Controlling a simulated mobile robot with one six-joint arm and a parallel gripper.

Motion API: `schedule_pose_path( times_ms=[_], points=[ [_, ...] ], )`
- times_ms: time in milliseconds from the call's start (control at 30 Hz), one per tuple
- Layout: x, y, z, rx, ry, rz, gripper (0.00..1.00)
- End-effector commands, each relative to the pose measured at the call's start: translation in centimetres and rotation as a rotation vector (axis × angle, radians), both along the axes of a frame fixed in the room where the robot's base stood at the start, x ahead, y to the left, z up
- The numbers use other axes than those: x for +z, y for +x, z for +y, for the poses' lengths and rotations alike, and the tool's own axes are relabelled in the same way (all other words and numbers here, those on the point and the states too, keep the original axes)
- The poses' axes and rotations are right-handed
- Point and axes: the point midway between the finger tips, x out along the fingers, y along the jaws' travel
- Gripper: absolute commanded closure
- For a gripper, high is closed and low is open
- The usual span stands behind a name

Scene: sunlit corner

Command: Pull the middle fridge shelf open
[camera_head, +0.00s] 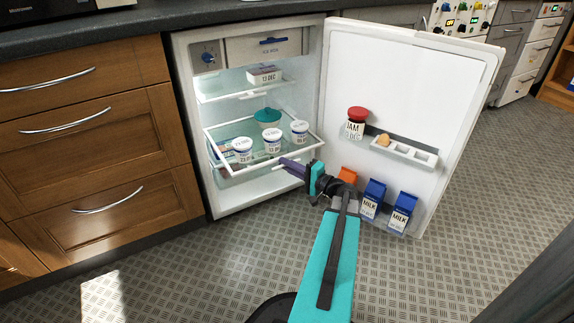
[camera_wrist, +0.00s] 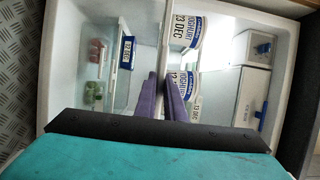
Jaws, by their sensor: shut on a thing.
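The fridge (camera_head: 311,90) stands open. Its middle shelf (camera_head: 206,139) is a glass plate with a white rim, and it appears to stick out a little past the shelf above. It carries several white yoghurt cups (camera_head: 272,140) and a teal-lidded thing (camera_head: 267,115). My gripper (camera_head: 286,164) is at the shelf's front rim, with its purple fingers shut on it. In the wrist view, my gripper's fingers (camera_wrist: 162,88) close around the white shelf rim (camera_wrist: 164,50), which runs upright in the picture. Yoghurt labels (camera_wrist: 186,35) show right beside it.
The open fridge door (camera_head: 410,85) stands to the right, holding a red-lidded jam jar (camera_head: 356,123), a white egg tray (camera_head: 404,150) and blue milk cartons (camera_head: 402,211) close to my arm. Wooden drawers (camera_head: 90,135) are at the left. The floor (camera_head: 180,265) in front is clear.

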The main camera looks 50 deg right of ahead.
Motion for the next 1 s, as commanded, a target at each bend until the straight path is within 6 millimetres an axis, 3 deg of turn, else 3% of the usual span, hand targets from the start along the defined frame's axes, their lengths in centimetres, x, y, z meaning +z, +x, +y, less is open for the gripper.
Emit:
schedule_pose_path(
  times_ms=[33, 133, 633, 1000],
  points=[
    [-0.1, -0.3, 0.2, 0.004, 0.001, 0.002, 0.89],
    [-0.1, -0.2, 0.2, 0.003, 0.001, 0.002, 0.72],
    [0.0, -0.8, 0.0, -0.001, 0.001, 0.001, 0.72],
    [0.2, -4.9, 0.0, -0.002, 0.002, 0.002, 0.72]
  ],
)
